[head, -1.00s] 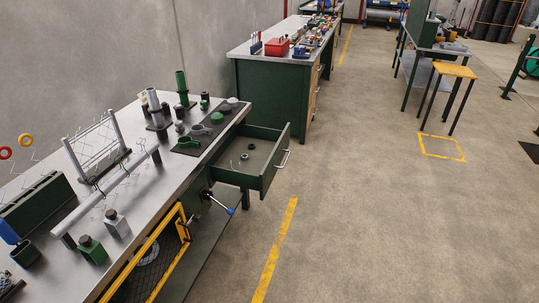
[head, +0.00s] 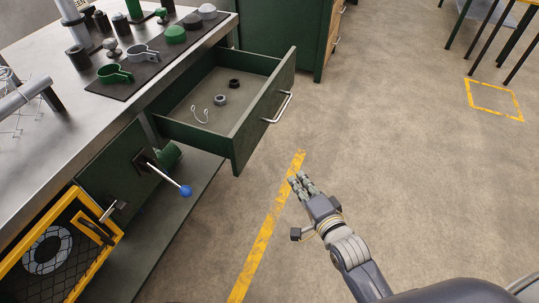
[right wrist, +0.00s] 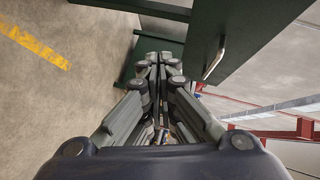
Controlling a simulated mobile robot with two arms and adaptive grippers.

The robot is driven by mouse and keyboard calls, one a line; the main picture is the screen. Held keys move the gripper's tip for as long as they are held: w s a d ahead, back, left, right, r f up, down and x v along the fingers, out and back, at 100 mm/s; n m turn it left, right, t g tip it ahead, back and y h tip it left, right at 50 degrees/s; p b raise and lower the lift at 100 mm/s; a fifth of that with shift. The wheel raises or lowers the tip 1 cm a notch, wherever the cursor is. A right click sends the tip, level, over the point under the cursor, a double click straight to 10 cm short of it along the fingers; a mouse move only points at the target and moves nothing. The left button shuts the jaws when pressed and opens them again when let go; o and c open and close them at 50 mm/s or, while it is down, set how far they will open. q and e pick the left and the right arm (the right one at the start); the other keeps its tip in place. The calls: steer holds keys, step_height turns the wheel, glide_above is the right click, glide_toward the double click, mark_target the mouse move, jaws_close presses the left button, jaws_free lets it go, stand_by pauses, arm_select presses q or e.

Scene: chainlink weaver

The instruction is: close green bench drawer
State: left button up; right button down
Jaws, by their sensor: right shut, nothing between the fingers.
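The green bench drawer (head: 222,92) stands pulled out from the workbench in the head view, with a silver bar handle (head: 279,107) on its front. Inside it lie a grey ring (head: 220,100), a dark ring (head: 234,83) and a bent wire piece (head: 200,115). My right gripper (head: 299,181) is shut and empty, over the floor in front of the drawer and apart from it. In the right wrist view the shut fingers (right wrist: 160,60) point toward green bench parts, and the handle (right wrist: 214,58) shows to their right. My left gripper is not in view.
The steel benchtop (head: 60,110) carries a dark mat (head: 160,62) with clamps and caps. Below the drawer, a lever with a blue knob (head: 186,191) sticks out, near a yellow-framed mesh guard (head: 60,250).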

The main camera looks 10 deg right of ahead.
step_height(320, 180, up, 8)
steer(key=m+t+b, duration=0.2)
steer(key=b, duration=0.1)
glide_toward(262, 121)
steer(key=w+d, duration=0.2)
steer(key=d, duration=0.1)
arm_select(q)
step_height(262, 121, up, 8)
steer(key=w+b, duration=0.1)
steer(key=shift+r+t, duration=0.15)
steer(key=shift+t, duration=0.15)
arm_select(e)
steer(key=shift+y, duration=0.4)
steer(key=w+a, duration=0.2)
steer(key=a, duration=0.1)
steer(key=shift+w+a+f, duration=0.2)
steer(key=shift+a, duration=0.05)
